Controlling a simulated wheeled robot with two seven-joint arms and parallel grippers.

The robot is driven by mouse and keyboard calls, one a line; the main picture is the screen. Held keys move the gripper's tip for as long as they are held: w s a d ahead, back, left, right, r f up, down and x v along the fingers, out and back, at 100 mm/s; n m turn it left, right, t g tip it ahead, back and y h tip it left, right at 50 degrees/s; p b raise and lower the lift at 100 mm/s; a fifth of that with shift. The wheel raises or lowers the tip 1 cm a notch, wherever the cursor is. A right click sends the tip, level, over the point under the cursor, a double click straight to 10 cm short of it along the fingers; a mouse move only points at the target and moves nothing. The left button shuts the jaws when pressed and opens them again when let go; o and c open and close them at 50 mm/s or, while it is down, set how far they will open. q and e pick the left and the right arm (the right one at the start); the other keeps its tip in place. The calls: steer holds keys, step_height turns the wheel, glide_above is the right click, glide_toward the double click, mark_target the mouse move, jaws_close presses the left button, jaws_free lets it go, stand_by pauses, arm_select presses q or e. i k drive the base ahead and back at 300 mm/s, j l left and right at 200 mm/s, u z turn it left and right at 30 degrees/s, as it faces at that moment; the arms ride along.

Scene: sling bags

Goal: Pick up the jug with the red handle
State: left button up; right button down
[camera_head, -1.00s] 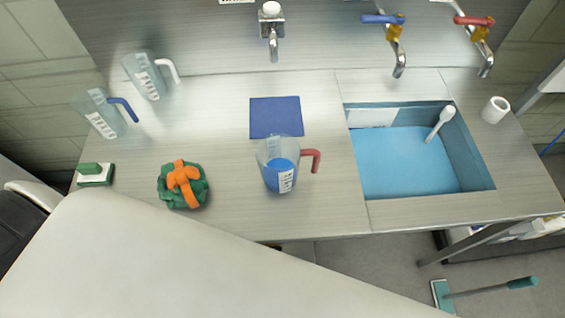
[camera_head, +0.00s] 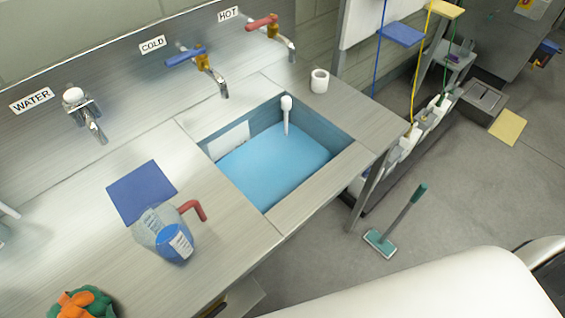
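The jug with the red handle (camera_head: 165,236) stands upright on the metal counter at the lower left. It is clear, with a white label and something blue showing inside or through it. Its red handle (camera_head: 192,209) points to the right, toward the sink. Neither of my grippers shows in the head view, and nothing is seen touching the jug.
A blue cloth (camera_head: 141,191) lies just behind the jug. The sink (camera_head: 270,165) with blue contents is to its right. A green and orange bundle (camera_head: 80,303) sits at the bottom left. A white roll (camera_head: 319,81) stands beyond the sink.

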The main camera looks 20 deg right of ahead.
mark_target(161, 228)
steer(key=k+l+u, duration=0.15)
steer(key=k, duration=0.25)
steer(key=k+l+u, duration=0.15)
steer(key=k, duration=0.25)
steer(key=l, duration=0.1)
